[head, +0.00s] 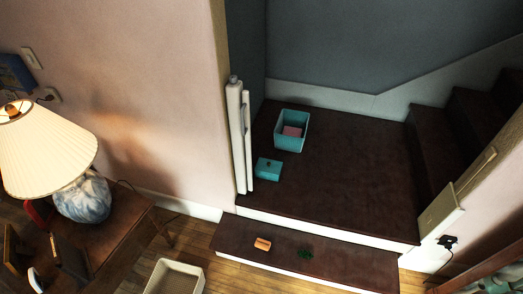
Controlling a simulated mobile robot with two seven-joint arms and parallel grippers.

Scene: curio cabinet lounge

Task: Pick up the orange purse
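A small orange object that looks like the orange purse (263,243) lies on the dark lower step (344,272), left of the middle. Its fine detail is too small to make out. Neither of my grippers shows in the head view, so nothing is seen touching the purse.
A small green item (306,254) lies right of the purse. On the landing are an open teal box (291,144) with something pink inside and a smaller teal box (268,169). A cream bin (175,278) and a table with a lamp (50,155) stand left.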

